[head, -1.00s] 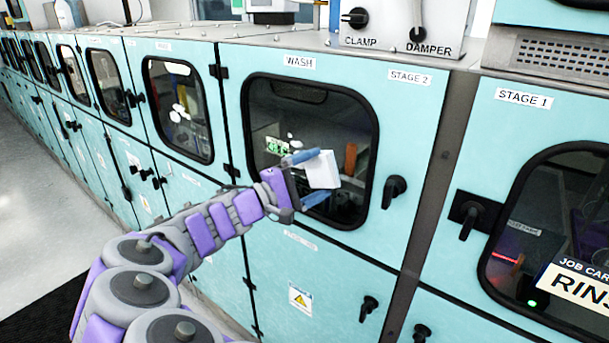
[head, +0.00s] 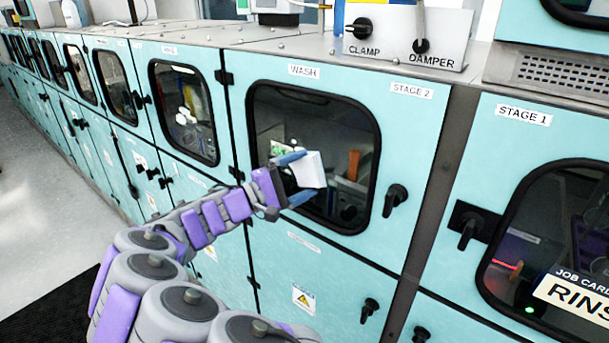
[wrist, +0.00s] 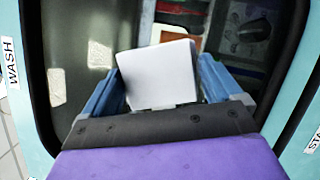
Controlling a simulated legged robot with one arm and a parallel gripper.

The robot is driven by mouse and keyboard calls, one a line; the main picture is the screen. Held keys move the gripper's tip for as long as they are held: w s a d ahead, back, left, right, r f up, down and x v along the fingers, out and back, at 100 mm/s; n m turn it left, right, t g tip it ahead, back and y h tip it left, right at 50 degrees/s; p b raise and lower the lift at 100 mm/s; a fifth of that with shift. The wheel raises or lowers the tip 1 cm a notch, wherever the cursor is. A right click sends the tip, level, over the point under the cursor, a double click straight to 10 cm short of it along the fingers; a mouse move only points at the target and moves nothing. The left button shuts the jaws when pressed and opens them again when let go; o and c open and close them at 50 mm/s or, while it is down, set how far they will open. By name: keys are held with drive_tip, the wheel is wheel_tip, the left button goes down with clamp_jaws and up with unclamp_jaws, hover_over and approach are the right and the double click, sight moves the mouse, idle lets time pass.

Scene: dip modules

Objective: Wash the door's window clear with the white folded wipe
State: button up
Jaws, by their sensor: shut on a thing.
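The white folded wipe (head: 308,169) is held between the blue fingers of my gripper (head: 292,177), in front of the WASH door's window. In the wrist view the wipe (wrist: 158,76) sits between both fingers of my gripper (wrist: 160,88), its flat face showing. The dark, black-framed window (head: 335,125) is in the turquoise WASH door (head: 388,130) marked STAGE 2. It also shows in the wrist view (wrist: 85,30), with pale patches at its left. I cannot tell whether the wipe touches the glass. The gripper hides part of the window's lower left.
The door's black handle (head: 395,200) is right of the window. CLAMP and DAMPER knobs (head: 362,28) sit on a box above. The STAGE 1 door (head: 500,150) with a RINSE card is at the right. More windowed doors run left; open floor (head: 40,190) lies at left.

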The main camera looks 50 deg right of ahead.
drive_tip(key=shift+w+a+r+p, duration=0.15)
drive_tip(key=shift+w+r+p, duration=0.35)
drive_tip(key=shift+w+p, duration=0.85)
drive_tip(key=shift+w+a+r+p, duration=0.1)
drive_tip(key=shift+w+r+p, duration=0.6)
drive_tip(key=shift+w, duration=1.1)
drive_tip(key=shift+w+a+r+p, duration=0.15)
drive_tip(key=shift+w+r+p, duration=0.1)
drive_tip(key=shift+w+p, duration=1.2)
drive_tip(key=shift+s+d+b, duration=0.2)
drive_tip(key=shift+s+b, duration=0.6)
drive_tip(key=shift+s, duration=1.5)
drive_tip(key=shift+s+d+b, duration=0.2)
drive_tip(key=shift+s+b, duration=0.6)
drive_tip(key=shift+s, duration=1.55)
drive_tip(key=shift+s+d+b, duration=0.2)
drive_tip(key=shift+s+b, duration=0.6)
drive_tip(key=shift+s, duration=1.5)
drive_tip(key=shift+w, duration=0.2)
drive_tip(key=shift+w+a+p, duration=0.15)
drive_tip(key=shift+w+p, duration=1)
drive_tip(key=shift+w, duration=1.15)
drive_tip(key=shift+w+a+p, duration=0.2)
drive_tip(key=shift+w+p, duration=1)
drive_tip(key=shift+w, duration=1.05)
drive_tip(key=shift+w+a+p, duration=0.15)
drive_tip(key=shift+w+p, duration=1)
drive_tip(key=shift+w, duration=1.15)
